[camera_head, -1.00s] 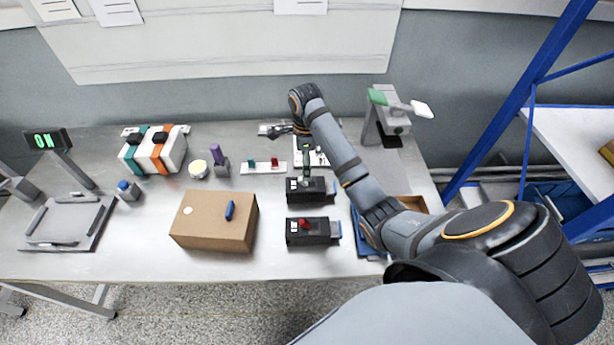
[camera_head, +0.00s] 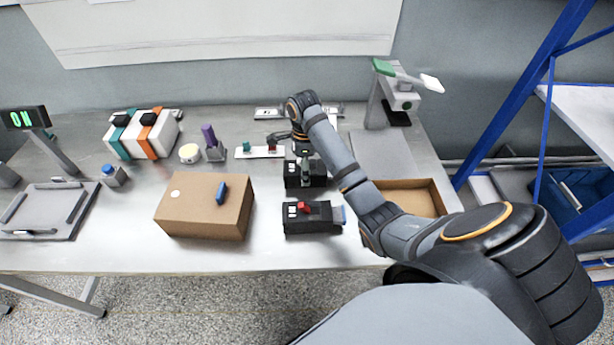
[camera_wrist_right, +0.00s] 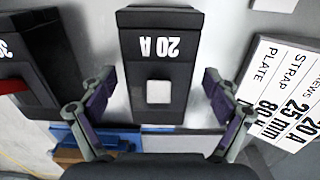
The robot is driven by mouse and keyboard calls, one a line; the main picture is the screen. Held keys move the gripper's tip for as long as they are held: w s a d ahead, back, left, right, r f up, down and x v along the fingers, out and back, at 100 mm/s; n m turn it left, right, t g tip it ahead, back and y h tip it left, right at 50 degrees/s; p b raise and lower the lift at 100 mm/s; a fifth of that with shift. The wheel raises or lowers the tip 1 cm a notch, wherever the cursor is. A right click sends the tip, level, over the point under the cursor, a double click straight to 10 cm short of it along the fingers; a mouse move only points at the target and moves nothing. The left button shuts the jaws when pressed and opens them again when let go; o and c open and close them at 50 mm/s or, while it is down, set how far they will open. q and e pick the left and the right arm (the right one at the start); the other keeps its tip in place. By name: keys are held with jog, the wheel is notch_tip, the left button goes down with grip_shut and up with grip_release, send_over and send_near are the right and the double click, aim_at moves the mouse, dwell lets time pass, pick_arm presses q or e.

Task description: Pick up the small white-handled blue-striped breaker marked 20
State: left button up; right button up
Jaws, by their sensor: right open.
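The white-handled black breaker (camera_head: 305,180) lies on the table behind a red-handled breaker (camera_head: 313,218). In the right wrist view the white-handled breaker (camera_wrist_right: 160,45) fills the middle, its "20 A" label upside down and its square white handle near the lower end. My right gripper (camera_wrist_right: 157,90) is open, one finger to each side of this breaker, with visible gaps and no grip. In the head view my right gripper (camera_head: 291,139) is just above and behind the breaker, partly hiding it. The red-handled breaker (camera_wrist_right: 28,85) shows at the wrist view's left edge. My left gripper is not in view.
A cardboard box (camera_head: 205,208) with a blue piece on top stands to the left. A brown open tray (camera_head: 440,199) is to the right of the breakers, partly behind my forearm. A printed card (camera_wrist_right: 285,85) lies right of the breaker in the wrist view.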

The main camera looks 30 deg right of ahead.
jog(key=shift+s+r, duration=0.1)
jog(key=shift+r, duration=0.05)
jog(key=shift+c, duration=1.1)
jog(key=c, duration=1.5)
jog(key=r+p, duration=0.4)
jog(key=shift+s+a+r, duration=0.1)
jog(key=shift+a+r, duration=0.1)
jog(key=shift+r, duration=0.15)
jog(key=s+a+r+p, duration=0.2)
jog(key=s+p, duration=0.1)
jog(key=p, duration=0.1)
jog(key=s+a+r+p, duration=0.3)
jog(key=s+p, duration=0.1)
jog(key=s+a+r+p, duration=0.2)
jog(key=s+r+p, duration=0.1)
jog(key=s+p, duration=0.1)
jog(key=shift+s+a+r+p, duration=0.15)
jog(key=shift+a+p, duration=0.1)
jog(key=shift+p, duration=0.3)
